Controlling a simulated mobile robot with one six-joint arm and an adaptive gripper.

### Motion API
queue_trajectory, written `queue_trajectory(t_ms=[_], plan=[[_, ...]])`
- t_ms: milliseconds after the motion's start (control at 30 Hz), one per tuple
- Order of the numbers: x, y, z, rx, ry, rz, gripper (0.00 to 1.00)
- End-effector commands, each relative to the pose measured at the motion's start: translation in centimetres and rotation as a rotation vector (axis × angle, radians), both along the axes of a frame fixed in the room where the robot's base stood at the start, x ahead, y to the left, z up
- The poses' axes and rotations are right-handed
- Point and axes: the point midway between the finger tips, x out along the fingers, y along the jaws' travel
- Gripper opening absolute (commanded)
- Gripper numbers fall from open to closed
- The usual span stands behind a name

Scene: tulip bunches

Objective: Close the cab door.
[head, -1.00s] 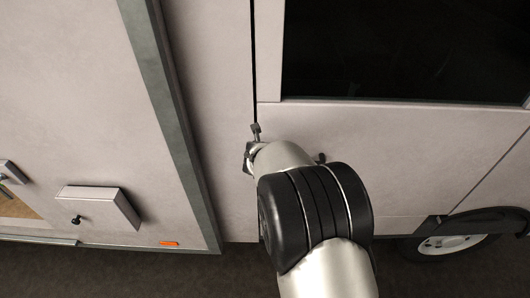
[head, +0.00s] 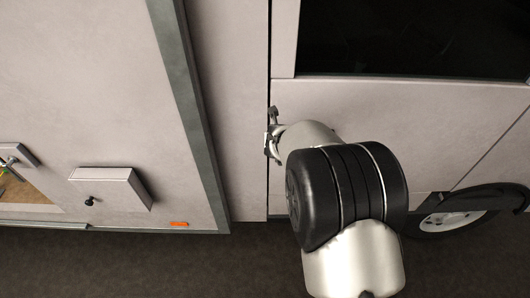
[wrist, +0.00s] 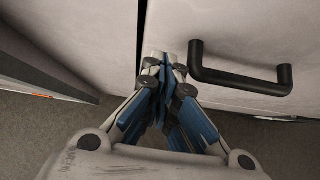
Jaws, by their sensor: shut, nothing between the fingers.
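The cab door (head: 400,110) is a pale panel with a dark window, on the right in the head view. Its left edge runs beside a narrow dark seam. The door (wrist: 215,25) also shows in the wrist view, with a black bar handle (wrist: 240,82) near that edge. My gripper (head: 273,125) is shut and empty, at the door's left edge by the seam. In the wrist view my gripper's fingertips (wrist: 163,60) are together, left of the handle. I cannot tell whether they touch the door. My arm hides the handle in the head view.
A pale vehicle body with a grey-green corner strip (head: 184,90) and a small box (head: 112,188) stands at left. A wheel (head: 452,220) is at lower right. Dark ground (head: 160,265) lies clear along the bottom.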

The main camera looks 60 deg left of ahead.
Motion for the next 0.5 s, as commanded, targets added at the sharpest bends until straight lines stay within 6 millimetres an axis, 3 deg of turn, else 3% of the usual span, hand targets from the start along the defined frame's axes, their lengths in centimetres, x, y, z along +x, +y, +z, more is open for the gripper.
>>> queue_trajectory(t_ms=[300,500], plan=[[-2.8,-4.0,4.6,-0.001,0.002,0.002,0.0],[-3.9,-5.5,6.4,-0.003,0.003,0.005,0.0]])
